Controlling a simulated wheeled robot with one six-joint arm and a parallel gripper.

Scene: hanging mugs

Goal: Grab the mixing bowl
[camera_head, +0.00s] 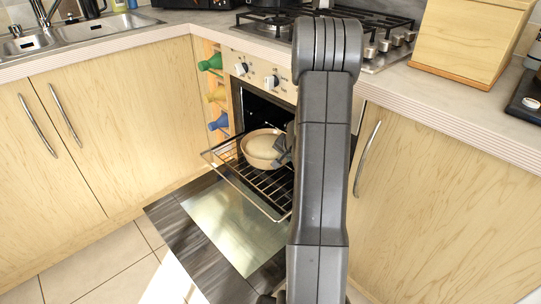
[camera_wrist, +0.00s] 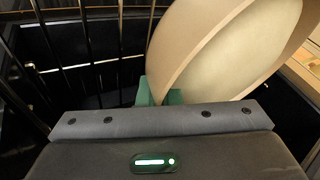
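The mixing bowl (camera_head: 262,147), beige with a pale inside, is on or just above the pulled-out wire rack of the open oven. My gripper (camera_head: 283,151) is at the bowl's right side, partly hidden behind my arm. In the wrist view the bowl (camera_wrist: 225,45) fills the upper right, its wall running down between the green finger pads of my gripper (camera_wrist: 160,96). The pads are close together with the bowl's wall between them, so the gripper looks shut on it. Whether the bowl's base touches the rack is not clear.
The oven rack (camera_head: 262,190) juts out above the lowered oven door (camera_head: 225,225). The counter and hob (camera_head: 385,45) lie above. Cabinets flank both sides.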

